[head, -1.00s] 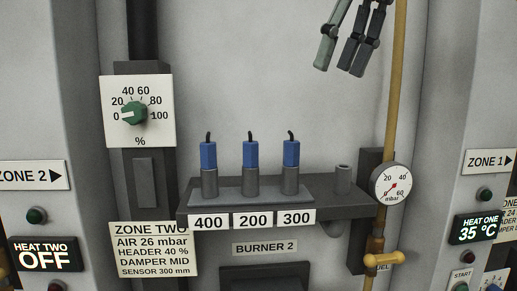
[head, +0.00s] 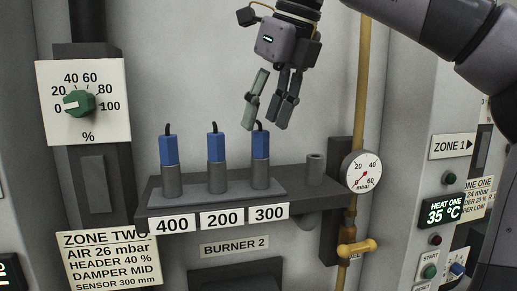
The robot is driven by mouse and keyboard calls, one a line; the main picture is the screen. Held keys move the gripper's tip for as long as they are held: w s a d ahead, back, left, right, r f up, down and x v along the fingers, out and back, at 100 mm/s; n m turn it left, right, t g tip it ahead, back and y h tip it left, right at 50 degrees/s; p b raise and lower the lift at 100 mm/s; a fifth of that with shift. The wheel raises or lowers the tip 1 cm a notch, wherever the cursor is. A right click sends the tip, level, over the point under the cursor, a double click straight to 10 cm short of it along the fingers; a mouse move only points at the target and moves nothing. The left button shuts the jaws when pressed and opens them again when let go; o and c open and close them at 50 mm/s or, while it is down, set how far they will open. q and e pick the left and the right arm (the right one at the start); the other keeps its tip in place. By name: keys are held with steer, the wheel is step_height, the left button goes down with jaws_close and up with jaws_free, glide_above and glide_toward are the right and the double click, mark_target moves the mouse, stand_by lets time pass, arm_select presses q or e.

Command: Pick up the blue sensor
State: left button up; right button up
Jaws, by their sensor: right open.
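Three blue sensors stand upright in grey holders on a dark shelf (head: 330,197): one over the 400 label (head: 168,150), one over the 200 label (head: 216,147), one over the 300 label (head: 261,146). Each has a short black lead on top. My right gripper (head: 267,120) comes from the upper right, fingers pointing down and apart, empty. Its fingertips are just above the 300 sensor, and one overlaps its lead in the picture; I cannot tell whether they touch. My left gripper is out of view.
An empty grey holder (head: 314,170) stands at the shelf's right end. A pressure gauge (head: 361,171) and a yellow pipe (head: 363,90) with a valve handle (head: 357,247) are right of it. A damper dial (head: 79,103) and a ZONE TWO placard (head: 108,260) reading SENSOR 300 mm are at left.

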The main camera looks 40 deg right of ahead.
mark_target(263, 131)
steer(key=shift+f, duration=0.15)
steer(key=shift+a+f+p, duration=0.1)
steer(key=shift+f+p, duration=0.25)
steer(key=shift+p, duration=0.15)
steer(key=p+x, duration=0.1)
steer(key=x, duration=0.2)
steer(key=shift+w+d+f, duration=0.1)
steer(key=shift+d+f, duration=0.05)
steer(key=shift+d, duration=0.05)
steer(key=shift+w+d+f, duration=0.1)
steer(key=shift+w+f, duration=0.15)
steer(key=shift+f, duration=0.05)
steer(key=shift+s+a+r, duration=0.1)
steer(key=shift+s+a, duration=0.1)
steer(key=c, duration=0.3)
steer(key=shift+w+d, duration=0.1)
steer(key=c, duration=0.4)
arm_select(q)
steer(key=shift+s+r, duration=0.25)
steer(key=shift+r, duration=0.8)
arm_select(e)
jaws_close()
